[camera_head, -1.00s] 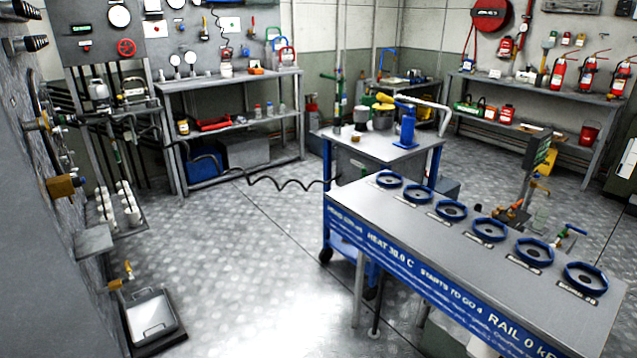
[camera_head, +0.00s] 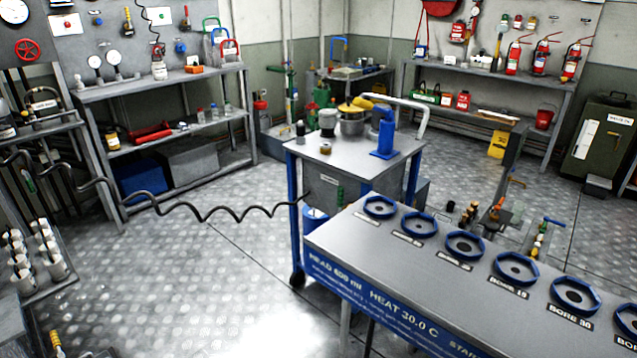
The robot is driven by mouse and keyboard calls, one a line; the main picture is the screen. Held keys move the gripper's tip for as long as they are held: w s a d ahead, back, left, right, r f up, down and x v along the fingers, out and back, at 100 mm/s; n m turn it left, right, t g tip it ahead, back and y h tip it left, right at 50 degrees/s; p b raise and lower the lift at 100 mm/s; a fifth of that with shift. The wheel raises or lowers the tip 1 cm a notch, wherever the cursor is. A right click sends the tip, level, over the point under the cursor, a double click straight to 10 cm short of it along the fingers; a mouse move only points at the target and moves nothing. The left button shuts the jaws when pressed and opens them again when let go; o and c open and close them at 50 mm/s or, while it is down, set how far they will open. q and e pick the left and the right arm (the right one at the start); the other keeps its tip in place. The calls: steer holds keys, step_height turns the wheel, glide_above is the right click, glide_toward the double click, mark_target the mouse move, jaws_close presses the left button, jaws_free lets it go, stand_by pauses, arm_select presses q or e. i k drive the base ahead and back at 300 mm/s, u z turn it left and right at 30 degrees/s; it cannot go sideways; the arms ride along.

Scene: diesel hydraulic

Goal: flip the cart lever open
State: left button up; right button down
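A wheeled cart (camera_head: 355,160) with a grey top and blue legs stands in the middle of the head view. On its top are a blue upright device (camera_head: 384,134), a pot with a yellow part (camera_head: 352,120), a light cup (camera_head: 327,122) and small items. A pale bent handle (camera_head: 410,108) rises at its right side. A black caster (camera_head: 297,280) shows at its near left foot. I cannot tell which part is the cart lever. Neither of my grippers is in view.
A bench with several blue octagonal rings (camera_head: 464,244) fills the lower right, close to the cart. A coiled black hose (camera_head: 200,212) hangs across from the left toward the cart. Shelving stands along the walls. The floor (camera_head: 190,275) left of the cart is clear.

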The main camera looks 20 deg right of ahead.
mark_target(340, 190)
steer(key=i, duration=3)
steer(key=u, duration=1.25)
steer(key=i, duration=0.5)
steer(key=z, duration=4.1)
